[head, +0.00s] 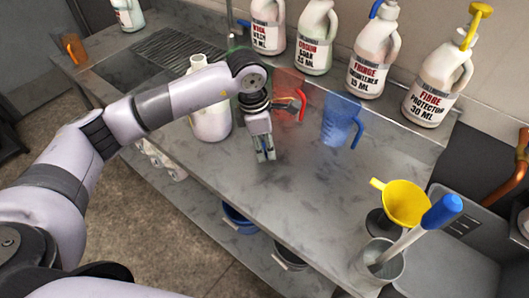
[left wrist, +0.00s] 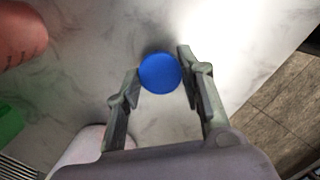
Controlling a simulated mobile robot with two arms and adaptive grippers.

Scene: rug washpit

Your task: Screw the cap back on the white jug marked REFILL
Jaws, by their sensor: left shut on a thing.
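A white jug (head: 210,122) stands on the steel counter behind my left forearm in the head view. Its narrow neck (head: 197,62) shows above the arm, with no cap on it. No REFILL marking is visible on the part I see. My left gripper (head: 264,155) points down over the counter, to the right of the jug and apart from it. In the left wrist view, a round blue cap (left wrist: 160,72) sits between the fingertips, and the gripper (left wrist: 161,78) is shut on it. In the head view the cap is hidden. My right gripper is not in view.
A red pitcher (head: 287,92) and a blue pitcher (head: 341,122) stand close right of my left gripper. Several labelled bottles (head: 373,60) line the back ledge. A yellow funnel (head: 405,203) and a metal pail (head: 384,268) are at the right. The counter's middle is clear.

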